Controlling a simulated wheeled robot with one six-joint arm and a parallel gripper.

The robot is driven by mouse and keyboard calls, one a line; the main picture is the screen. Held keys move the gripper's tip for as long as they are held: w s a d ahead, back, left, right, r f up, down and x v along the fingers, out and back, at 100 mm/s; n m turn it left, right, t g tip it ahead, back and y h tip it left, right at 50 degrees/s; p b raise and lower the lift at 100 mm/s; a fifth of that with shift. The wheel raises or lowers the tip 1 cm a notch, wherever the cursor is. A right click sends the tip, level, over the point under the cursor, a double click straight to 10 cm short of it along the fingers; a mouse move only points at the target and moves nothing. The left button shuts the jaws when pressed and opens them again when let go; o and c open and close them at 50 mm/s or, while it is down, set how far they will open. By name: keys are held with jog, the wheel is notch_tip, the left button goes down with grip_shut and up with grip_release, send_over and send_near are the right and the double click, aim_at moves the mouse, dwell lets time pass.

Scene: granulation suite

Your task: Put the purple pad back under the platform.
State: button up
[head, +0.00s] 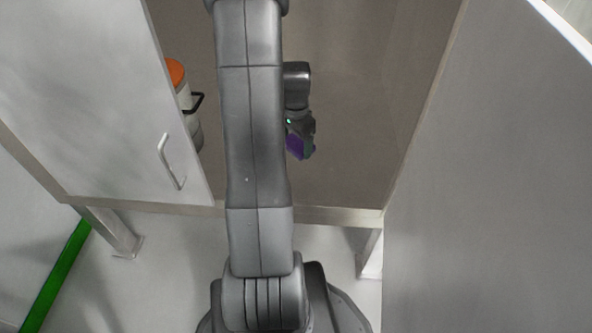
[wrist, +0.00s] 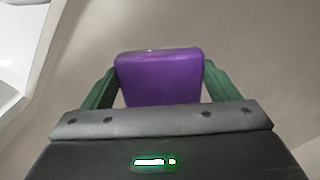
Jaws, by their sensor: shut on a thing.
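The purple pad (wrist: 160,78) is a small block held between the two green fingers of my gripper (wrist: 160,85) in the wrist view. The fingers press on its left and right sides. In the head view my gripper (head: 301,148) hangs over the brown surface inside an open cabinet, with the purple pad (head: 296,146) partly showing at its tip. Whether the pad touches the surface cannot be told. I cannot make out the platform in either view.
A white container with an orange lid and black handle (head: 184,100) stands at the left, partly behind a cabinet door with a handle (head: 172,162). A grey panel (head: 490,190) bounds the right. The brown cabinet floor (head: 345,150) is bare around my gripper.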

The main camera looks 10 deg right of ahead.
aim_at(296, 171)
notch_tip(296, 171, down, 9)
jog(key=b, duration=0.2)
jog(key=shift+f+b, duration=0.1)
jog(key=shift+b, duration=0.2)
jog(key=shift+f, duration=0.15)
jog(key=o, duration=1)
jog(key=shift+c, duration=0.2)
notch_tip(296, 171, up, 12)
jog(key=p, duration=0.3)
jog(key=shift+r+p, duration=0.2)
jog(key=shift+p, duration=0.15)
